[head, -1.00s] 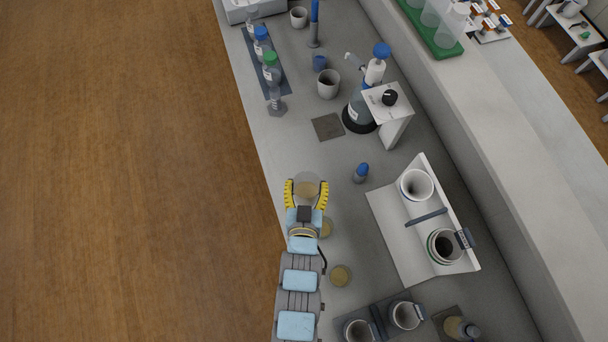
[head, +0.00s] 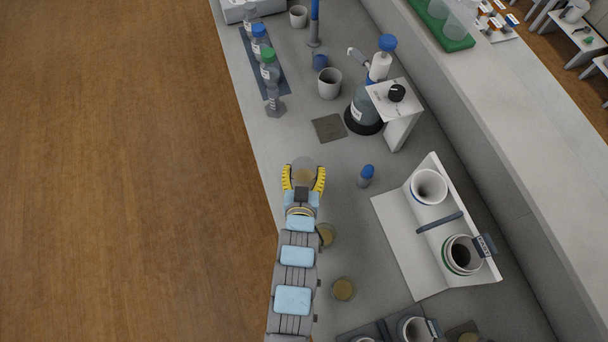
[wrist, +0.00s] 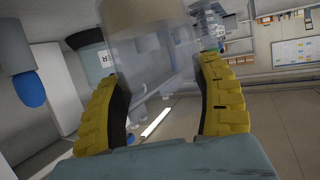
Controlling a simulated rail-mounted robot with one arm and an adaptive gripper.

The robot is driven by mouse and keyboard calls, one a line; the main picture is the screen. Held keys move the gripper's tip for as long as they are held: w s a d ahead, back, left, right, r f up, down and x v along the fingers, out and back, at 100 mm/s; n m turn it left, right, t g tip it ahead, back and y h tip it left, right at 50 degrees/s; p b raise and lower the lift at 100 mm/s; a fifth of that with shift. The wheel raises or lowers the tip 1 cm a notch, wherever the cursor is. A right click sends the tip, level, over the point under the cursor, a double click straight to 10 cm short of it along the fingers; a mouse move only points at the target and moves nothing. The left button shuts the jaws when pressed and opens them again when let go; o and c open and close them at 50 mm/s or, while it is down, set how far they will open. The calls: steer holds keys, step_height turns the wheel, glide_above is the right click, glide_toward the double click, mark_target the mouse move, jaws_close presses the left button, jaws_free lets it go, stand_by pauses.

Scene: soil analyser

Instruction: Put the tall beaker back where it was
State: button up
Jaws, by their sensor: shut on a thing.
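The tall beaker (head: 304,166) is clear glass with some brownish contents seen from above. My gripper (head: 304,177) is shut on it, with a yellow finger on each side. In the wrist view the beaker (wrist: 150,50) stands between the two yellow fingers of my gripper (wrist: 165,100). In the head view it is over the bench's left edge region, below the dark square mat (head: 328,128). The beaker's lower part is hidden from above, so I cannot tell whether it touches the bench.
A blue-capped small bottle (head: 366,176) stands right of my gripper. Two small brown-filled dishes (head: 343,289) (head: 326,235) lie near my arm. A white stand (head: 408,237) with two cups is at right. Capped bottles (head: 269,68) and a grey cup (head: 330,83) stand farther up.

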mark_target(305, 169)
steer(key=shift+w+f, duration=0.25)
steer(key=shift+f, duration=1.45)
steer(key=shift+f, duration=0.1)
steer(key=o, duration=1.3)
steer(key=shift+p+v, duration=1.6)
steer(key=shift+v, duration=4.5)
